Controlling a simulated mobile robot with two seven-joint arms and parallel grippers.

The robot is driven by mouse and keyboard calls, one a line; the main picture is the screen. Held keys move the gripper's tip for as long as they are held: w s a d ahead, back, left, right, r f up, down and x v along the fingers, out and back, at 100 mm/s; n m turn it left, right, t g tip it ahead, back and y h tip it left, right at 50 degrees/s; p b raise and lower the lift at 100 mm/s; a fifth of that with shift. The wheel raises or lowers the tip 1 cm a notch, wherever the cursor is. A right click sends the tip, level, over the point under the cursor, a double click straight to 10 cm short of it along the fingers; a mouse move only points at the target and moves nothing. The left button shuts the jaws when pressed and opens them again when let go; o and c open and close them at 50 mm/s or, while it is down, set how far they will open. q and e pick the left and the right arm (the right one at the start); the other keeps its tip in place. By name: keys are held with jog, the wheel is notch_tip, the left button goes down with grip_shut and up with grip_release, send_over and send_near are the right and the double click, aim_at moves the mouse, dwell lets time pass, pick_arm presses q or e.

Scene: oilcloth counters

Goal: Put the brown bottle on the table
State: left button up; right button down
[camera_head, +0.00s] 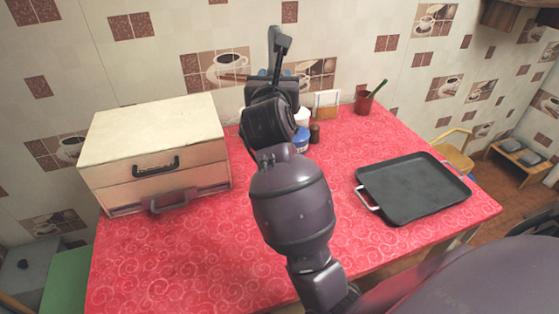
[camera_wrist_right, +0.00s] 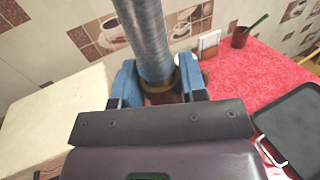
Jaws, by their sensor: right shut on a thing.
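My right gripper (camera_head: 277,73) is raised above the back of the table and partly hidden by its own arm. In the right wrist view its blue fingers (camera_wrist_right: 160,82) are shut on a grey ribbed cylinder (camera_wrist_right: 145,35), with a brownish ring at its lower end. I cannot tell whether this is the brown bottle. A small dark brown container (camera_head: 314,132) stands on the red table (camera_head: 200,265), just right of my arm. My left gripper is not in view.
A cream drawer box (camera_head: 150,135) stands at the left. A black tray (camera_head: 412,187) lies at the right. A red cup (camera_head: 363,102), a small card holder (camera_head: 327,104) and a blue-and-white container (camera_head: 301,138) are at the back. The front left is clear.

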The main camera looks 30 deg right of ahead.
notch_tip(320, 180, down, 11)
jog(key=b, duration=0.3)
jog(key=shift+w, duration=0.1)
jog(key=shift+f+b, duration=0.3)
jog(key=shift+f, duration=0.45)
notch_tip(320, 180, down, 6)
jog(key=shift+r+b, duration=0.25)
jog(key=shift+b, duration=0.9)
jog(key=shift+r, duration=0.2)
jog(key=shift+f, duration=0.2)
jog(key=c, duration=0.8)
grip_release()
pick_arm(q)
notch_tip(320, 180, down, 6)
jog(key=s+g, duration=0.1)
pick_arm(e)
jog(key=shift+o, duration=0.7)
